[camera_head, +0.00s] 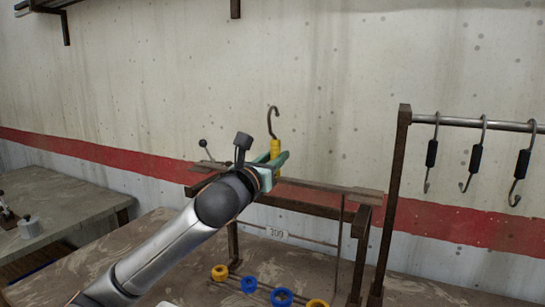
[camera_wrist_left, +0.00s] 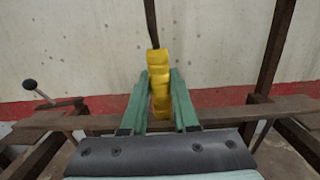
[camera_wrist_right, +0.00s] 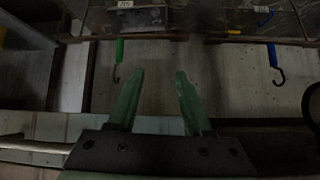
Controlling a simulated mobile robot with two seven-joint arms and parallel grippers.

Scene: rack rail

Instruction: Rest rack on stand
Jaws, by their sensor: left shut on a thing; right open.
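My left gripper (camera_head: 270,166) is shut on the yellow grip of a hook (camera_head: 275,149), whose dark curved end points up. In the left wrist view the yellow grip (camera_wrist_left: 160,85) stands upright between the green fingers. It is in front of or above a brown frame-like stand (camera_head: 325,208) with a flat top bar and a tag marked 309; I cannot tell if they touch. My right gripper (camera_wrist_right: 158,82) is open and empty, seen only in the right wrist view. I cannot tell for certain which thing is the rack.
A metal rail (camera_head: 475,124) on a brown post holds several black-gripped hooks at the right. Blue and yellow rings (camera_head: 282,296) lie along a rod on the table. A grey table (camera_head: 60,200) stands left. A green-gripped hook (camera_wrist_right: 119,55) and a blue-gripped hook (camera_wrist_right: 273,58) hang ahead of my right gripper.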

